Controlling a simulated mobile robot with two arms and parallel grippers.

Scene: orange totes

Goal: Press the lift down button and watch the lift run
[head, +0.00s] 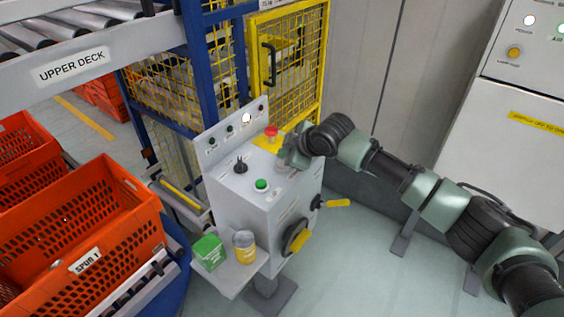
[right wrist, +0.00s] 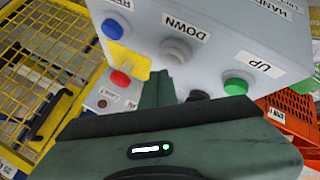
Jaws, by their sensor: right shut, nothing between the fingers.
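The lift control box (head: 235,205) stands in the middle of the head view. The grey button labelled DOWN (right wrist: 176,50) shows in the right wrist view; in the head view my gripper largely covers that spot. The green UP button (head: 261,184) shows nearer the front, and also in the right wrist view (right wrist: 236,86). My right gripper (right wrist: 156,80) is shut and empty, its fingertips close beside the DOWN button; I cannot tell whether they touch it. A yellow mesh lift cage (head: 287,62) stands behind the box. My left gripper is out of view.
A red mushroom button (head: 271,131) sits on a yellow plate near my gripper. A black selector (head: 240,165) is on the same panel. One lamp (head: 246,118) glows white. A shelf holds a green box (head: 208,250) and a can (head: 244,247). Orange totes (head: 90,235) stand left.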

